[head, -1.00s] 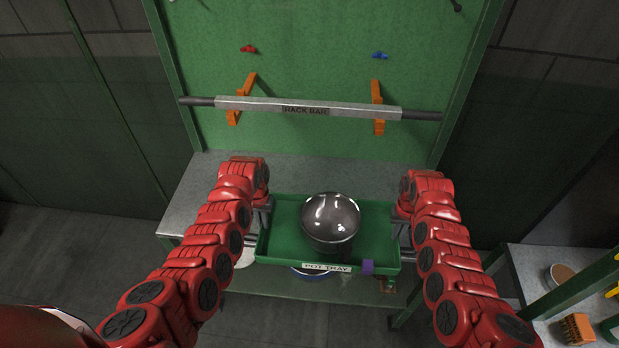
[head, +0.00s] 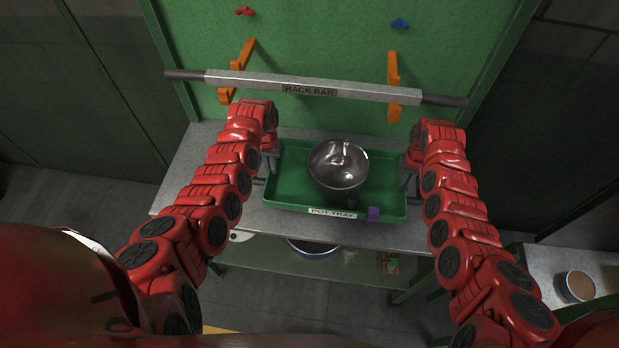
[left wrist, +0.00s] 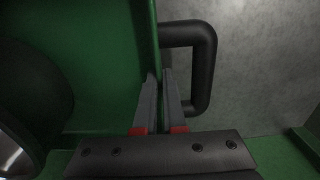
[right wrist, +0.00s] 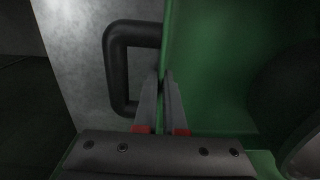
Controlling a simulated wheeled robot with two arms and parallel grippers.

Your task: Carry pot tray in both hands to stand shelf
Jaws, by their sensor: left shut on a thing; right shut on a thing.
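The green pot tray (head: 285,195) is level over the grey top of the stand shelf (head: 190,170); I cannot tell if it touches. A shiny steel pot (head: 338,168) sits in it, near the middle. My left gripper (head: 268,168) is shut on the tray's left side wall; in the left wrist view its fingers (left wrist: 162,95) pinch the wall beside a black handle (left wrist: 206,65). My right gripper (head: 408,172) is shut on the right side wall; in the right wrist view its fingers (right wrist: 162,95) pinch it beside the other black handle (right wrist: 115,70).
A rack bar (head: 310,88) on orange brackets crosses the green back panel above the tray. A lower green shelf (head: 260,255) holds a bowl (head: 313,248). A side table with a round container (head: 577,287) stands at right.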

